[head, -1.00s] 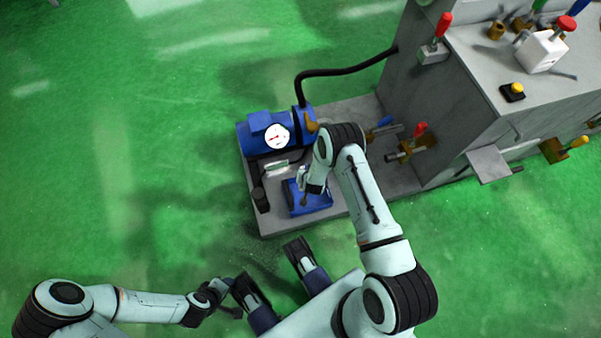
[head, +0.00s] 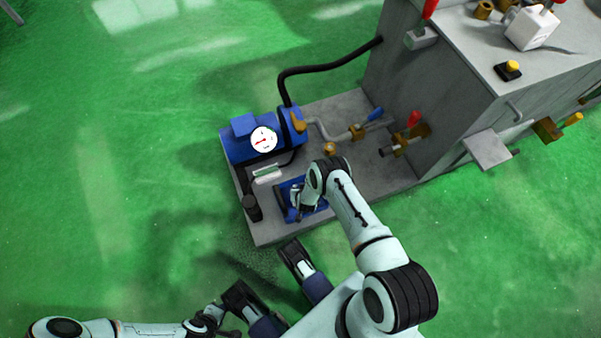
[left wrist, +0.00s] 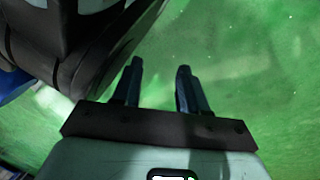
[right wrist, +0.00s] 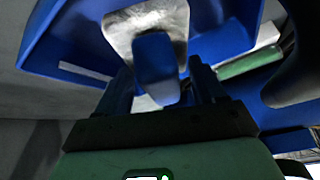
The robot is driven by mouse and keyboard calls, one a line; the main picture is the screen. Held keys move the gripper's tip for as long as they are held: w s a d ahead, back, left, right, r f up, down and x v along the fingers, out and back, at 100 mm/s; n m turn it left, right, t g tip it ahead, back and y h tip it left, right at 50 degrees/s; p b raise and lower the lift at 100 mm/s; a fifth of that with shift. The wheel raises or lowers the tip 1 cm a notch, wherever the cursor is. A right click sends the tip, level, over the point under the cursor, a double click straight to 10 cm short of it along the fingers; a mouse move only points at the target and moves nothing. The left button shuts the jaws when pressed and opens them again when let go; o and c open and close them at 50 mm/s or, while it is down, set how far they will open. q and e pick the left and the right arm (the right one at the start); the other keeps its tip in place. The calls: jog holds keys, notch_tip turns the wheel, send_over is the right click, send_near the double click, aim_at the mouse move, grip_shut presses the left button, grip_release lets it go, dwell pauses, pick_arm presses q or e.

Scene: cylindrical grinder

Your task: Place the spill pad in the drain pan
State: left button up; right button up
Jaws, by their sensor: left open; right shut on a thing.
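The blue drain pan (head: 320,206) lies on the grey machine base, partly covered by my right arm; its wall also shows in the right wrist view (right wrist: 70,35). My right gripper (right wrist: 160,75) is over the pan and shut on a small blue piece (right wrist: 155,62), which looks like the spill pad. A shiny grey patch (right wrist: 118,25) shows behind that piece, inside the pan outline. I cannot tell if the piece touches the pan floor. My left gripper (left wrist: 155,80) is open and empty above the green floor, low left in the head view.
A blue pump (head: 245,140) with a white gauge (head: 264,139) stands behind the pan. A green-and-white item (head: 267,174) and a black cylinder (head: 252,208) are beside it. Valves (head: 357,131) and the grey machine (head: 430,90) stand to the right. The floor at left is clear.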

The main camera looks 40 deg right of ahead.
notch_tip(320, 180, down, 4)
jog(key=shift+r+b, duration=0.2)
jog(key=shift+b, duration=0.5)
pick_arm(q)
jog(key=shift+g, duration=0.6)
jog(key=s, duration=0.1)
jog(key=s+f, duration=0.2)
jog(key=shift+s+a+f, duration=0.15)
jog(key=shift+s+a, duration=0.05)
jog(key=shift+a, duration=0.05)
jog(key=shift+s+f, duration=0.1)
pick_arm(e)
jog(key=shift+f, duration=0.1)
jog(key=o, duration=0.9)
pick_arm(q)
jog(key=shift+s, duration=0.15)
pick_arm(e)
jog(key=shift+o, duration=0.2)
